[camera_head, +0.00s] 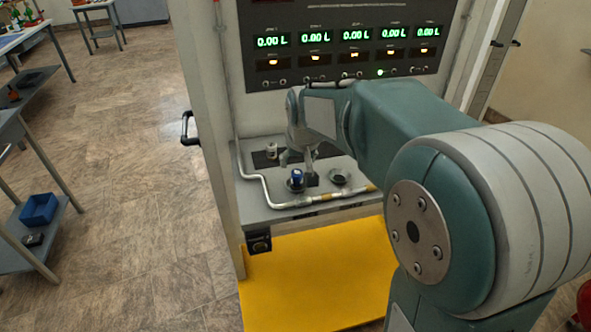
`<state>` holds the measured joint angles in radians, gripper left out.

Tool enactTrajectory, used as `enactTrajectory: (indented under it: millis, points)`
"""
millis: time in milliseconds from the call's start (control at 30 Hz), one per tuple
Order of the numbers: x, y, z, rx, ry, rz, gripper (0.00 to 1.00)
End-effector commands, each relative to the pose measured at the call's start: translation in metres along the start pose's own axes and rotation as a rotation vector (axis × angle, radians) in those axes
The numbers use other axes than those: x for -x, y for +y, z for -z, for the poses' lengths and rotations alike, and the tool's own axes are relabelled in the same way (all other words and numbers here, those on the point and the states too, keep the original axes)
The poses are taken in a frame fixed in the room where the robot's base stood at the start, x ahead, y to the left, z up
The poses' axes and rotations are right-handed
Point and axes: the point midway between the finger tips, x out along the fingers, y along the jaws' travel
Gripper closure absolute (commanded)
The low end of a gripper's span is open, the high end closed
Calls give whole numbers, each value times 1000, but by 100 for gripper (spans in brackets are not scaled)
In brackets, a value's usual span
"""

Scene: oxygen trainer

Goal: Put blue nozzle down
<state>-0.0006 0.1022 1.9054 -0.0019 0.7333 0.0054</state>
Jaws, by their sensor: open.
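The blue nozzle (297,175) stands upright at a dark round holder on the grey shelf (262,208) of the trainer cabinet. Whether it is fully seated cannot be told at this size. My gripper (298,168) is open, with its fingers reaching down around or just behind the nozzle. Contact between the fingers and the nozzle cannot be made out. A second dark round holder (340,177) sits to the right and looks empty.
A bent silver pipe (258,181) runs along the shelf's left side and front. A small metallic fitting (271,150) stands further back. The panel (345,50) with green readouts rises behind. A yellow platform (310,275) lies below. Open floor is at left.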

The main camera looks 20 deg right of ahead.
Motion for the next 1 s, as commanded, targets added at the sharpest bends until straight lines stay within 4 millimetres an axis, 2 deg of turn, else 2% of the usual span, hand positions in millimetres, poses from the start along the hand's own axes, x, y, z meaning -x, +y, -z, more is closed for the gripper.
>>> enactTrajectory:
  millis: [33, 200, 433, 533, 667, 800, 1000]
  points:
    - [12, 0, 1, 0, 5, 0, 27]
    - [44, 0, 1, 0, 3, 0, 27]
    - [64, 0, -1, 0, 2, 0, 27]
    - [76, 0, -14, 0, 9, 0, 27]
    - [101, 0, -53, 1, 27, 0, 27]
    - [121, 0, -103, 2, 48, 1, 27]
    - [134, 1, -174, 3, 75, 1, 27]
